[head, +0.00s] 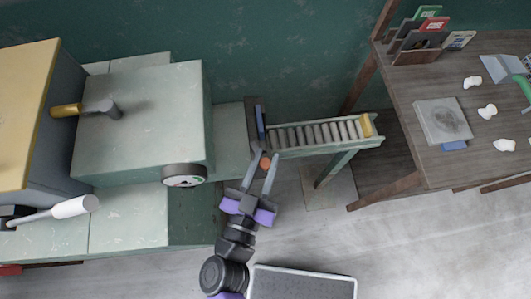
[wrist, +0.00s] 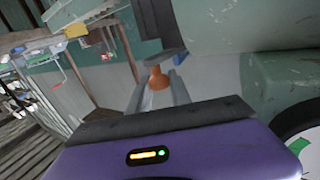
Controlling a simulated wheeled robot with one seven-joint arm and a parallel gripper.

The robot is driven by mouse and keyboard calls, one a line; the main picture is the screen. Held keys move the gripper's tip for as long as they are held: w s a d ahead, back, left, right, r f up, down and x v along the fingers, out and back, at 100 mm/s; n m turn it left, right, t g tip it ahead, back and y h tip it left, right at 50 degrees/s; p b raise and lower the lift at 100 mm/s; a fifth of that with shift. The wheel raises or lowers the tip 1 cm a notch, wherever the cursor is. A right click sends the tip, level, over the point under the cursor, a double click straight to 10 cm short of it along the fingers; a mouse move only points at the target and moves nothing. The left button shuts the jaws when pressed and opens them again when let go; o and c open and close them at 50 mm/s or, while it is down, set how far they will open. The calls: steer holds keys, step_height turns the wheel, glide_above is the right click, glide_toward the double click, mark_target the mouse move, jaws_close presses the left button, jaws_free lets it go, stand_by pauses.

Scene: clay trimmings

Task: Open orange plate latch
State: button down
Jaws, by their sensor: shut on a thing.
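An orange knob (head: 265,162), the latch, sits at the near end of a dark upright plate (head: 253,130) between the green machine and the roller conveyor. In the wrist view the orange knob (wrist: 158,80) stands upright in front of the dark plate (wrist: 153,25), with a flared lower part. My gripper (head: 264,165) reaches up from below, one finger on each side of the knob, and is shut on it. In the wrist view its two grey fingers (wrist: 158,94) flank the knob. The knob's underside is hidden.
The green machine (head: 145,120) with a round gauge (head: 184,176) stands left. A roller conveyor (head: 318,134) runs right from the plate toward a wooden table (head: 430,75) holding white lumps. Open floor lies right of my arm.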

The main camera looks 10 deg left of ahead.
steer(key=c, duration=1.3)
jaws_free()
steer(key=shift+a+f, duration=0.1)
steer(key=shift+f, duration=0.05)
steer(key=shift+o, duration=0.5)
steer(key=shift+w+r+y, duration=0.1)
steer(key=shift+r+y, duration=0.1)
steer(key=shift+y, duration=0.1)
